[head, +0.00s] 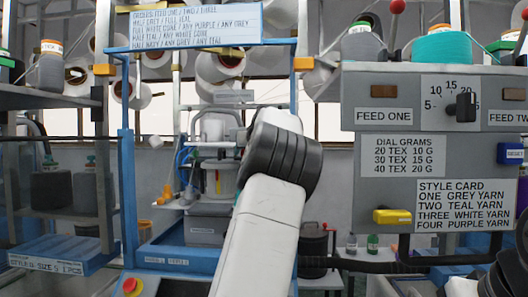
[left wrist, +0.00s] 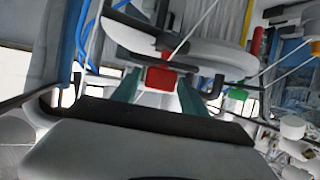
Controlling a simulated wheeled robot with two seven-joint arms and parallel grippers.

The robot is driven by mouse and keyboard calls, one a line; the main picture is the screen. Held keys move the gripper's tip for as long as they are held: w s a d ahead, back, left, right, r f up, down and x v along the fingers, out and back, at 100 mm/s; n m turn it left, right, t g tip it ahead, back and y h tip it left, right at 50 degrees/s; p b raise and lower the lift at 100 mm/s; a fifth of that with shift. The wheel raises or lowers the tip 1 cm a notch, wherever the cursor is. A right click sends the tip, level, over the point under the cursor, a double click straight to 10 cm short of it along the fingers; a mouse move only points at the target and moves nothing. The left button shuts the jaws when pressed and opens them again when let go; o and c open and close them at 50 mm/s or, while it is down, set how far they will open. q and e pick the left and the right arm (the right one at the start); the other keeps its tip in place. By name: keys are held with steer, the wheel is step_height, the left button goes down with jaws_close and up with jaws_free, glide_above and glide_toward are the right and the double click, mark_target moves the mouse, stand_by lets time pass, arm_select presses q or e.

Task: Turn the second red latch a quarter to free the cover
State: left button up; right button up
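A red latch (left wrist: 161,77) shows in the left wrist view, under a pale grey curved part of the machine. My left gripper (left wrist: 158,84) has its two teal fingers apart, one on each side of this red latch. A small gap seems to show on the left of the latch; I cannot tell whether the right finger touches it. In the head view my left arm reaches up the middle and hides its gripper and the latches. Another small red piece (left wrist: 257,41) shows at the upper right of the wrist view. My right gripper is out of view.
The knitting machine stands inside a blue frame (head: 127,170) with a sign (head: 196,24) on top. A grey panel (head: 370,165) with a dial stands to the right. A shelf (head: 60,255) is at left. Blue tubes and a green piece (left wrist: 237,93) are near the gripper.

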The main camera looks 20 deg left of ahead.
arm_select(q)
steer(key=shift+o, duration=0.2)
steer(key=shift+r, duration=0.15)
steer(key=shift+r, duration=1.4)
steer(key=shift+s+d+r, duration=0.15)
steer(key=shift+r, duration=0.2)
steer(key=s+d, duration=0.3)
steer(key=s, duration=0.4)
steer(key=s+d+r, duration=0.1)
steer(key=s+d, duration=0.2)
steer(key=s, duration=0.4)
steer(key=shift+d+r, duration=0.15)
steer(key=shift+d, duration=0.2)
